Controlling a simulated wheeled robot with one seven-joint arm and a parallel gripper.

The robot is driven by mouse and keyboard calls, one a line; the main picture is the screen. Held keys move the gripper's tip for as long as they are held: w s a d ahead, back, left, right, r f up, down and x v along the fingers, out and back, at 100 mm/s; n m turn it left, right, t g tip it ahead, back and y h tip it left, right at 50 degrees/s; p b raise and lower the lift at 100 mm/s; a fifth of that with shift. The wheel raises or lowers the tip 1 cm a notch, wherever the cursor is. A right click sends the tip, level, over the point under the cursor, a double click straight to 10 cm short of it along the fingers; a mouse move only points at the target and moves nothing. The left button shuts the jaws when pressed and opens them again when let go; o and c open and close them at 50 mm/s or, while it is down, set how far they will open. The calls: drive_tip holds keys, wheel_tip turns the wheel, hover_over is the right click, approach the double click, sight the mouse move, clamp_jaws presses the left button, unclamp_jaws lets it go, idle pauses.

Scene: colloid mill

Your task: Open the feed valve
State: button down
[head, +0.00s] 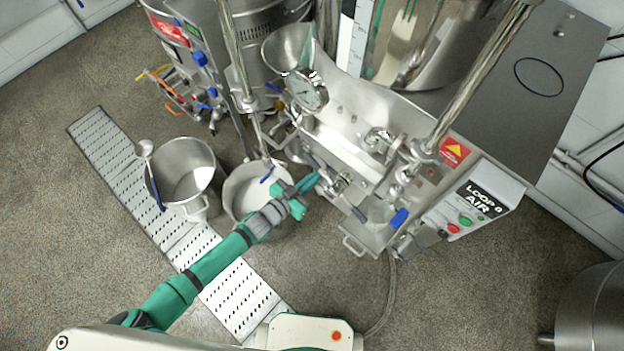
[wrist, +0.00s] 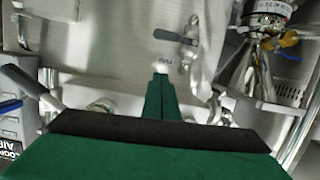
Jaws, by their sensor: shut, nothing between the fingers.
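My gripper (head: 313,181) is at the front of the steel mill frame (head: 345,160) in the head view, fingers shut and empty. In the wrist view its green fingertips (wrist: 160,84) are together in front of a steel panel. Another grey lever (wrist: 22,82) is at the left. I cannot tell which lever is the feed valve. The fingers hide part of the panel.
A steel pot (head: 183,170) and a second pot (head: 243,188) stand on the floor left of the mill. A pressure gauge (head: 306,92) and a feed hopper (head: 290,45) are above. A control panel (head: 470,212) with buttons is at right.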

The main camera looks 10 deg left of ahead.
sight(328, 167)
drive_tip(key=w+d+f, duration=0.3)
drive_tip(key=w+f, duration=0.1)
drive_tip(key=f, duration=0.1)
drive_tip(key=shift+w+d+f, duration=0.3)
